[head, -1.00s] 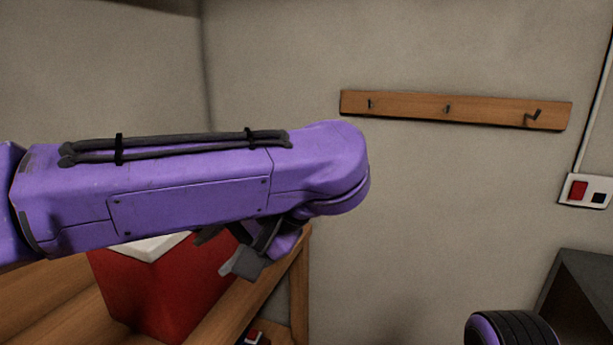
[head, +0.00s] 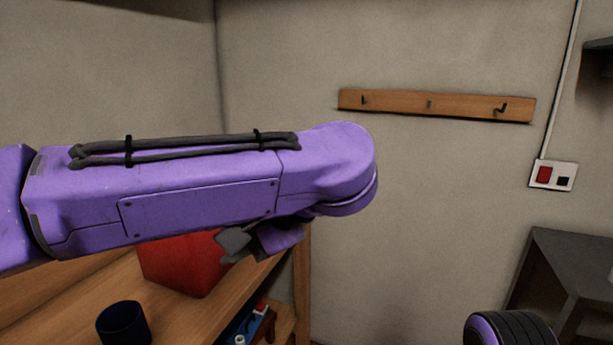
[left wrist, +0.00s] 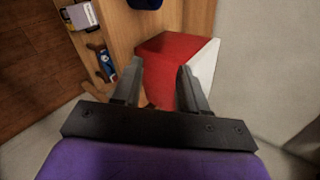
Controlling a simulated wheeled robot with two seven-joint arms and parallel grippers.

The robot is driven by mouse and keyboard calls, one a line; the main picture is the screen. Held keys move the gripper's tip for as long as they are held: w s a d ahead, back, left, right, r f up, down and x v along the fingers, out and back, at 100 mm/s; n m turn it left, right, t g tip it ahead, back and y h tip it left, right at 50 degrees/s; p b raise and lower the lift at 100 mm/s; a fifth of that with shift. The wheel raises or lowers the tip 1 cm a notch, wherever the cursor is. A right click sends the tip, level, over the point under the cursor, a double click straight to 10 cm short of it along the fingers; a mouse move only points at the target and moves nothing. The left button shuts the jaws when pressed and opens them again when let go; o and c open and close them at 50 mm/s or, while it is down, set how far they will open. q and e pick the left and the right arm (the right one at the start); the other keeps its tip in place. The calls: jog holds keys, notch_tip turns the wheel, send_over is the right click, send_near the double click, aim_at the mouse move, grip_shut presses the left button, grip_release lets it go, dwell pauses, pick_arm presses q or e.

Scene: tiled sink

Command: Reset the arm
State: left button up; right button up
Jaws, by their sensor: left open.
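My left arm (head: 200,195) reaches across the head view from the left, its purple forearm roughly level. My left gripper (head: 235,245) shows partly below the end of the forearm, mostly hidden by it. In the left wrist view my left gripper (left wrist: 160,80) has its two fingers apart with nothing between them. Beyond the fingertips is a red box with a white side (left wrist: 172,55); the same red box (head: 185,268) stands on the wooden shelf in the head view. Part of my right arm (head: 512,328) shows at the bottom right; its gripper is out of view.
A dark cup (head: 123,323) stands on the wooden shelf (head: 75,300). Small items lie on a lower shelf. A wooden hook rail (head: 435,105) and a switch plate (head: 553,175) are on the wall. A dark table (head: 575,260) stands at right. The space before the wall is open.

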pick_arm(q)
jog(key=w+a+f+m+t, duration=0.1)
jog(key=w+f+m+t, duration=0.45)
jog(key=m, duration=0.95)
jog(key=w+a+f+m+t, duration=0.1)
jog(key=w+f+m+t, duration=0.45)
jog(key=m, duration=0.85)
notch_tip(320, 180, down, 22)
jog(key=s+a+m+g+h, duration=0.1)
jog(key=m+h, duration=0.2)
jog(key=m, duration=0.6)
jog(key=s+a+r+m+g+h, duration=0.1)
jog(key=a+m+h, duration=0.15)
jog(key=m, duration=0.65)
jog(key=s+a+f+m+g+h, duration=0.25)
jog(key=s+f+m, duration=0.55)
jog(key=f, duration=0.5)
jog(key=s+a+f+m+g, duration=0.1)
jog(key=s+a+f+g, duration=0.1)
jog(key=s, duration=0.6)
jog(key=s+a+f+m+g+y, duration=0.1)
jog(key=s+a+f+g, duration=0.2)
jog(key=s+a+f, duration=0.2)
jog(key=s+a+f+g+y, duration=0.1)
jog(key=s+a+f, duration=0.3)
jog(key=s, duration=0.8)
jog(key=shift+a+m+g, duration=0.35)
jog(key=shift+m+g, duration=0.05)
jog(key=shift+g, duration=0.35)
jog(key=shift+s, duration=0.1)
